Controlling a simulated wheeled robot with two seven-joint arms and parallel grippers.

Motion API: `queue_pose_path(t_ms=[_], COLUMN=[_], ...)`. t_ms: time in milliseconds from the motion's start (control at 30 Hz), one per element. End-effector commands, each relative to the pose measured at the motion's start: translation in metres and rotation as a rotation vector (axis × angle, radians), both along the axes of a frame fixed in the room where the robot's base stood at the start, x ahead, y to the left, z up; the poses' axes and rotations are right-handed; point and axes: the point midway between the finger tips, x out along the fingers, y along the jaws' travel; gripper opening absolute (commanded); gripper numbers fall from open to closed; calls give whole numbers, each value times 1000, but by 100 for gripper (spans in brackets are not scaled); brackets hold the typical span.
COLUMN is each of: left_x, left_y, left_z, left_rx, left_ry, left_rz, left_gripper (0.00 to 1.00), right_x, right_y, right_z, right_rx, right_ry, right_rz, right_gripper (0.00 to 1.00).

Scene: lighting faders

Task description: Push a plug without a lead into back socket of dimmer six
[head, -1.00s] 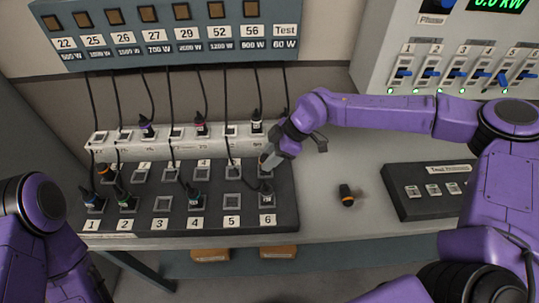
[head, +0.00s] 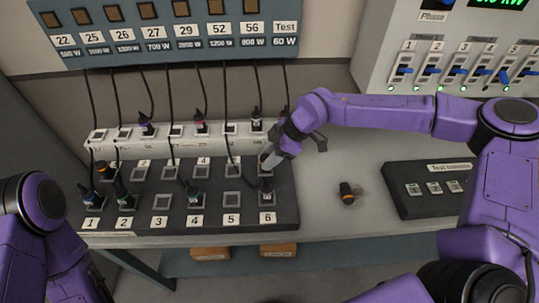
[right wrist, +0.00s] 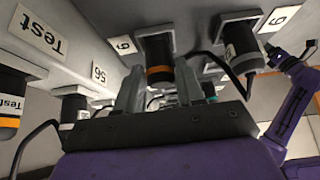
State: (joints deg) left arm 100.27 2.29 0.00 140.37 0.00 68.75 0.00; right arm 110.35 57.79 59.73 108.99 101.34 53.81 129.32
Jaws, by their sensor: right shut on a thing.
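My right gripper (head: 266,163) is at the back socket of dimmer six, shut on a black plug. In the right wrist view, which is upside down, the held black plug (right wrist: 158,58) has an orange band and no visible lead. It stands between the fingers, its far end against the back socket plate; I cannot tell how deep it sits. The front socket of dimmer six holds a plug with a lead (head: 266,190).
Another leadless black plug (head: 347,194) with an orange band lies on the table. The dimmer board (head: 290,222) holds several plugs with leads. A white socket strip (head: 188,146) stands behind it, with leads hanging from above. A dark button box (head: 405,207) stands at right.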

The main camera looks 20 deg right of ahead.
Motion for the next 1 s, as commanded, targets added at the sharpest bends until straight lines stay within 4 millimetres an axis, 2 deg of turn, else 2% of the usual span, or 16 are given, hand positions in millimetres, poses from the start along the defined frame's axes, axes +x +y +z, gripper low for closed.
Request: queue_pose_path(t_ms=[367, 400, 467, 500, 800, 867, 1000], left_x=[0, 0, 0, 0, 0, 0, 0], left_y=[0, 0, 0, 0, 0, 0, 0], left_z=[0, 0, 0, 0, -1, -4, -11], left_rx=[0, 0, 0, 0, 0, 0, 0], left_ry=[0, 0, 0, 0, 0, 0, 0], left_rz=[0, 0, 0, 0, 0, 0, 0], left_gripper=[67, 67, 67, 67, 67, 67, 67], right_x=[-1, -1, -1, -1, -1, -1, -5], right_y=[0, 0, 0, 0, -2, -6, -23], right_z=[-2, -2, -2, -2, 1, 7, 33], right_rx=[-2, -2, -2, -2, -2, -1, 0], right_ry=[5, 5, 5, 5, 2, 1, -2], right_rz=[1, 1, 1, 1, 0, -2, -4], right_gripper=[6, 44, 64, 67, 67, 67, 67])
